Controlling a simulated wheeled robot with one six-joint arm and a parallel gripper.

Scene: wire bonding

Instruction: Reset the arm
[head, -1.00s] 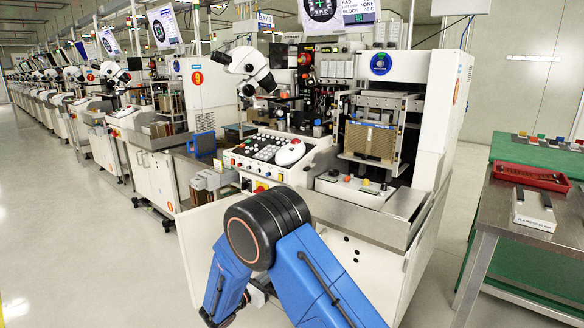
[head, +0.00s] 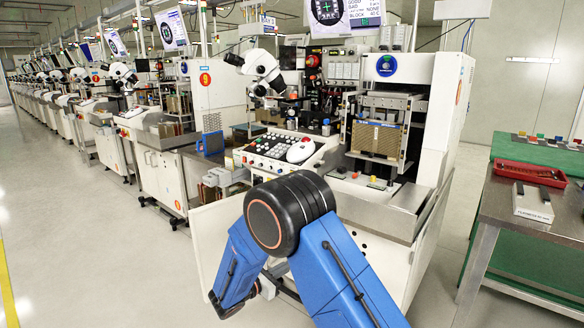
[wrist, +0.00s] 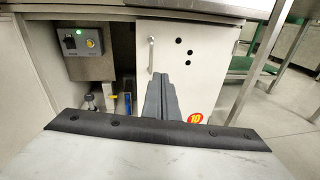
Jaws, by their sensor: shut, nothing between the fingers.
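My blue arm with its black joint stands in the lower middle of the head view, bent in front of the wire bonding machine (head: 383,262). Its outer link points down to the left, and the fingers cannot be made out there. In the wrist view my gripper (wrist: 161,82) is shut and empty, its dark fingers together. It faces the white cabinet door (wrist: 208,42) of the machine, which has a handle and black holes.
A control keypad (head: 272,147) and a magazine (head: 376,141) are on the machine. At the right a steel table (head: 515,215) holds a red tray (head: 530,173) and a white box (head: 533,203). Open floor (head: 80,230) lies at left. The wrist view shows an open bay with a control box (wrist: 82,42).

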